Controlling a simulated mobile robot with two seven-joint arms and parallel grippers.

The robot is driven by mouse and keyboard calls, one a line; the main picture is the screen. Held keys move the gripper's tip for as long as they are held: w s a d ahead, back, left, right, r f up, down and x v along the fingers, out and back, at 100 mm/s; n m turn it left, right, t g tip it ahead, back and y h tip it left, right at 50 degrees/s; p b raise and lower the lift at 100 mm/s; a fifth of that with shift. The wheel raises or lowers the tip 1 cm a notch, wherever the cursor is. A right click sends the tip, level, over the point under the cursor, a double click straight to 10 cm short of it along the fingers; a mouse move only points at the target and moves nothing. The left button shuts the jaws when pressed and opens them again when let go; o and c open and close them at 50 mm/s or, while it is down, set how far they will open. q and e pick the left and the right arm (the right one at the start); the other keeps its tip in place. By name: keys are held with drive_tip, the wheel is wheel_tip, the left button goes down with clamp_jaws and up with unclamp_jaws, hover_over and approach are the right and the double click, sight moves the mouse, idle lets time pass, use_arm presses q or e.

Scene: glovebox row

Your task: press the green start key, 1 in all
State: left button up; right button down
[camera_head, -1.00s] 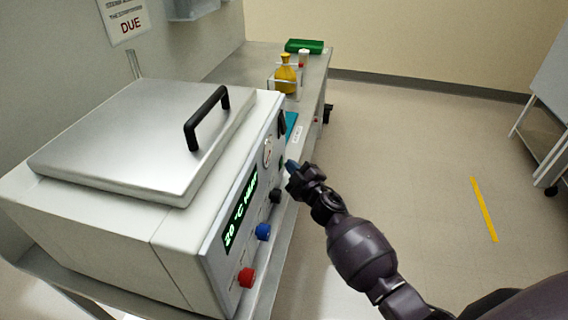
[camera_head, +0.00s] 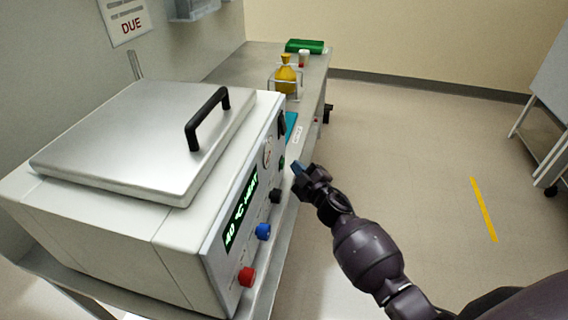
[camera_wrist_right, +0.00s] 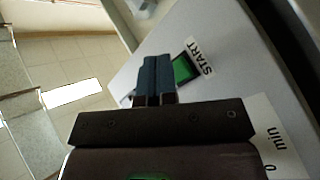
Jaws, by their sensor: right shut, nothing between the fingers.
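The green start key (camera_wrist_right: 184,68) is on the front panel of the white lidded bath (camera_head: 120,235), beside a START label (camera_wrist_right: 201,56) in the right wrist view. In the head view the key (camera_head: 281,162) is a small dark green spot near the gauge. My right gripper (camera_head: 297,168) is shut and empty, a little to the right of the panel. In the right wrist view its blue fingertips (camera_wrist_right: 157,72) are together, next to the key. The display (camera_head: 241,211) reads 40 °C HEAT in green. My left gripper is out of view.
A black handle (camera_head: 207,118) stands on the lid. A yellow bottle (camera_head: 285,76) and a green tray (camera_head: 305,46) are farther back on the bench.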

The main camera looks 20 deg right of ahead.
drive_tip(key=s+d, duration=0.1)
drive_tip(key=d, duration=0.1)
drive_tip(key=s+d+p, duration=0.1)
drive_tip(key=s+d, duration=0.1)
idle(0.6)
idle(0.8)
drive_tip(key=s+a+f+m+g, duration=0.2)
drive_tip(key=s+f+m, duration=0.1)
drive_tip(key=s, duration=0.7)
drive_tip(key=s+a+f+m+g+h, duration=0.1)
drive_tip(key=s+f+m+g, duration=0.2)
drive_tip(key=s, duration=0.8)
drive_tip(key=s+a+f+m+g+h, duration=0.1)
drive_tip(key=s+f+m, duration=0.3)
drive_tip(key=s, duration=0.6)
wheel_tip(320, 180, down, 2)
drive_tip(key=shift+s+a+f+g, duration=0.1)
drive_tip(key=shift+s+a+g, duration=0.15)
drive_tip(key=shift+a+g, duration=0.55)
drive_tip(key=shift+s+a, duration=0.1)
